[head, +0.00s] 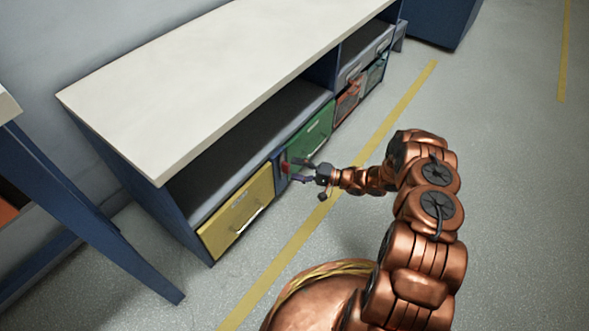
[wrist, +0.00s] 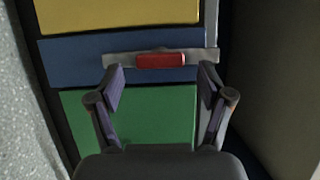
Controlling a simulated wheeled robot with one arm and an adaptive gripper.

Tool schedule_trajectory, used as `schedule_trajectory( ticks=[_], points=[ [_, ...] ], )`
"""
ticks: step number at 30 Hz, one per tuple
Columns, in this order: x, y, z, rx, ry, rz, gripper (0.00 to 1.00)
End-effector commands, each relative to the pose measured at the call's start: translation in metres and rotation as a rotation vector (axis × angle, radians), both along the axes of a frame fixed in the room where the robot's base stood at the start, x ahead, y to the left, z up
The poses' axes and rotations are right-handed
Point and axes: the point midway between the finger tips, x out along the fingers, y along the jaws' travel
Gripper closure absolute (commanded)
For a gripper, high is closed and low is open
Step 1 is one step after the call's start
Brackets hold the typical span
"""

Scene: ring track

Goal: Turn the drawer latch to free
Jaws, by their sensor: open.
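The drawer latch (wrist: 160,60) is a red grip on a grey metal bar, seen in the wrist view. The bar lies lengthwise along a narrow blue panel (wrist: 75,58) between the yellow drawer (wrist: 120,14) and the green drawer (wrist: 150,118). In the head view a bit of the red latch (head: 285,168) shows just beyond my fingers. My gripper (head: 303,170) is open in front of the panel. In the wrist view my gripper (wrist: 161,77) has its fingertips near either end of the bar, with the red grip between them. Whether the fingers touch the bar I cannot tell.
The drawers sit low in a blue bench with a pale top (head: 210,85). The yellow drawer (head: 237,212) has a bar handle. Red and grey drawers (head: 347,100) lie farther along. A blue table leg (head: 95,225) stands at left. The floor (head: 510,200) at right is clear.

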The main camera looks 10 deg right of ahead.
Motion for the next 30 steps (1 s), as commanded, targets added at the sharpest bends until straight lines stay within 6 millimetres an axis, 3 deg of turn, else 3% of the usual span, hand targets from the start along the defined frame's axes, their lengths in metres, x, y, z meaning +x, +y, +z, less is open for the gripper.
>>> schedule_trajectory(
  ticks=[15,21,30],
  points=[
    [-0.042,-0.081,-0.001,0.001,0.000,-0.004,0.21],
    [-0.050,-0.096,-0.001,0.000,0.001,-0.001,0.21],
    [-0.052,-0.100,-0.001,0.000,0.001,-0.001,0.21]
  ],
)
